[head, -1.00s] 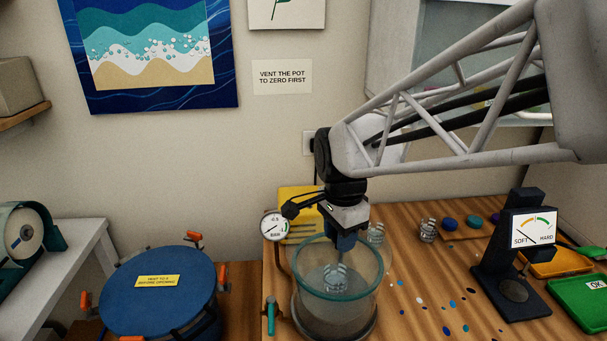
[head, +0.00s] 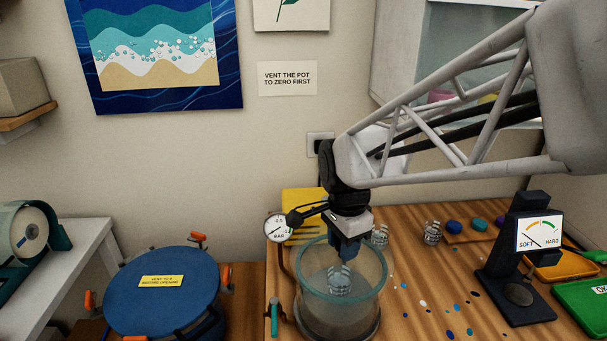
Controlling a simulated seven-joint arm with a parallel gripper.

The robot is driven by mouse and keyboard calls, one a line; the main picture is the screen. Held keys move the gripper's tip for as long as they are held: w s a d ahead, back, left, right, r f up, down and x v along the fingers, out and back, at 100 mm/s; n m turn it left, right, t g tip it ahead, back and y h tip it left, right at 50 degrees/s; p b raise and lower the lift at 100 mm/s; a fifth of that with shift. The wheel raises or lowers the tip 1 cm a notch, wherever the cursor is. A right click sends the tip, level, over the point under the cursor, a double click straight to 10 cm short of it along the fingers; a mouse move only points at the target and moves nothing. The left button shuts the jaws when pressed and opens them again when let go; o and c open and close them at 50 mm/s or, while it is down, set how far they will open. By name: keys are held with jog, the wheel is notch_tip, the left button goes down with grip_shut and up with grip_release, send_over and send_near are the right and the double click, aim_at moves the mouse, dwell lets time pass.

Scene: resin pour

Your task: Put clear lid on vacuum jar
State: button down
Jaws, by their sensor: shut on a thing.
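The vacuum jar (head: 336,314) is a clear round pot with a teal rim, standing upright at the front of the wooden bench. A clear cup (head: 339,284) shows inside it. My gripper (head: 347,253) points down over the back half of the jar's mouth, with its blue fingers shut. The clear lid they hold is see-through and hard to make out against the mouth. The rim looks pale and glazed over. I cannot tell whether the lid rests fully on the rim or sits slightly above it.
A pressure gauge (head: 282,231) stands at the jar's left, near a teal-handled valve (head: 274,318). A blue-lidded pot (head: 162,290) is further left. Clear cups (head: 432,233) stand behind right. A hardness tester (head: 520,265) and green tray (head: 585,304) are at right. Loose chips dot the bench between.

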jog(key=shift+f, duration=0.45)
jog(key=c, duration=0.7)
grip_release()
jog(key=shift+o, duration=0.2)
jog(key=shift+r, duration=4)
